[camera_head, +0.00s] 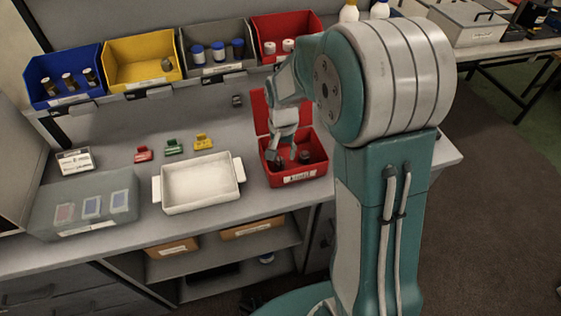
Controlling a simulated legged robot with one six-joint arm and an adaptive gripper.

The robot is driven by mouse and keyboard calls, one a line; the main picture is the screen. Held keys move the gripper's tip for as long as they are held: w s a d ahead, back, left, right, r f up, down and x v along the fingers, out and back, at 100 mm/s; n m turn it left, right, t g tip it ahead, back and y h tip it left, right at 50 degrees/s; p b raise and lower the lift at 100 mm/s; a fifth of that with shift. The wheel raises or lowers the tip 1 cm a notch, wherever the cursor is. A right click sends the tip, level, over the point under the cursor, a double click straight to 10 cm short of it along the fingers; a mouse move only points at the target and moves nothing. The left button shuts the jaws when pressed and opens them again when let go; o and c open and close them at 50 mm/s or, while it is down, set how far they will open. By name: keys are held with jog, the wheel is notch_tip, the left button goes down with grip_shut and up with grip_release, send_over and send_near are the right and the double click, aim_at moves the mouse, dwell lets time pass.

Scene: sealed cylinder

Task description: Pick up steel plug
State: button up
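My gripper (285,156) reaches down into an open red box (318,170) on the bench, right of the white tray. Its fingertips look apart, with a gap between them. Two small dark objects show in the box: one (305,157) just right of the fingers, one (278,164) at the left fingertip. I cannot tell whether either is the steel plug, or whether the left one is touched. Another small dark grey piece (237,100) stands on the bench behind the box, and a small dark piece (166,65) lies in the yellow bin.
The white tray (163,199) is empty. Red (143,154), green (174,146) and yellow (203,142) clips lie behind it. A translucent case (84,202) is at the left. Blue, yellow, grey and red bins line the back. The red box's raised lid (260,110) stands behind my gripper.

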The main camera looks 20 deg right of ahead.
aim_at(279, 158)
jog(key=f, duration=0.3)
jog(key=shift+s+a+f, duration=0.1)
jog(key=shift+a+f, duration=0.15)
jog(key=shift+a, duration=0.05)
jog(key=shift+a+f, duration=0.1)
jog(key=shift+a, duration=0.3)
jog(key=shift+d, duration=0.1)
jog(key=c, duration=0.6)
jog(key=shift+d, duration=0.3)
grip_shut()
jog(key=shift+a, duration=0.1)
jog(key=shift+a, duration=0.1)
